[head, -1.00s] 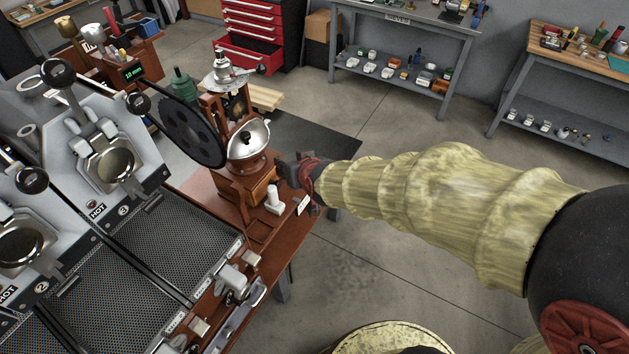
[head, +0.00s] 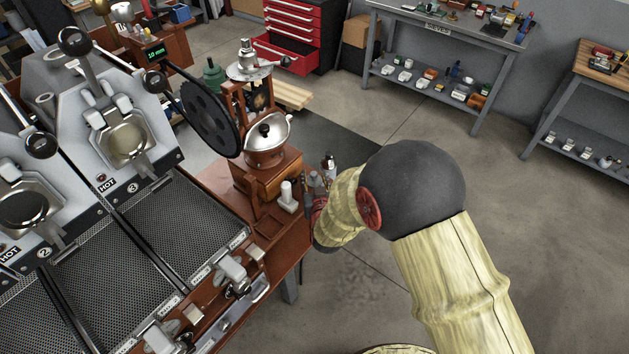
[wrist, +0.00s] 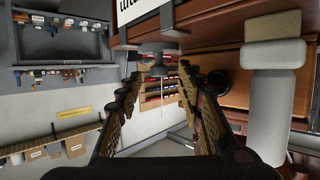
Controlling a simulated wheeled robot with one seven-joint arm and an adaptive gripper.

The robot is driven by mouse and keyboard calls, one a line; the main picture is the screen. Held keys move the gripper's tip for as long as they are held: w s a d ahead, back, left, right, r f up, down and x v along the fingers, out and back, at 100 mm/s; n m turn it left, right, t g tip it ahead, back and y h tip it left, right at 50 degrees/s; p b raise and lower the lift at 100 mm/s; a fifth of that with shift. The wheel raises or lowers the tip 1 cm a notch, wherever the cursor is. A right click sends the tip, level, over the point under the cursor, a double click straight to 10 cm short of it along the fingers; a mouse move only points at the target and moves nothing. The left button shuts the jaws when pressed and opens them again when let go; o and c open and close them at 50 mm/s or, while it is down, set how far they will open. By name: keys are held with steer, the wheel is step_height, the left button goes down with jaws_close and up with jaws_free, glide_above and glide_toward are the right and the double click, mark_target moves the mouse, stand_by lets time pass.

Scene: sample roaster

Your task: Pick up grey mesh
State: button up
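Grey perforated mesh (head: 165,235) covers the flat beds in front of the roaster heads on the left in the head view. I cannot tell whether a separate loose grey mesh is among the things shown. No grey mesh can be made out in the wrist view. My gripper (head: 318,185) is at the right edge of the wooden bench, beside the wooden grinder (head: 262,180) and apart from the mesh beds.
A white upright piece (head: 288,198) stands on the bench close to my gripper; a white piece also shows large at right in the wrist view (wrist: 275,75). A red drawer cabinet (head: 292,35) and a grey shelved table (head: 440,60) stand behind. Floor (head: 400,130) between is clear.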

mark_target(314, 174)
steer(key=x, duration=0.3)
steer(key=shift+w+f+b, duration=0.1)
steer(key=shift+w+b, duration=0.2)
steer(key=shift+b, duration=0.05)
steer(key=shift+c, duration=1.1)
steer(key=c, duration=0.7)
jaws_close()
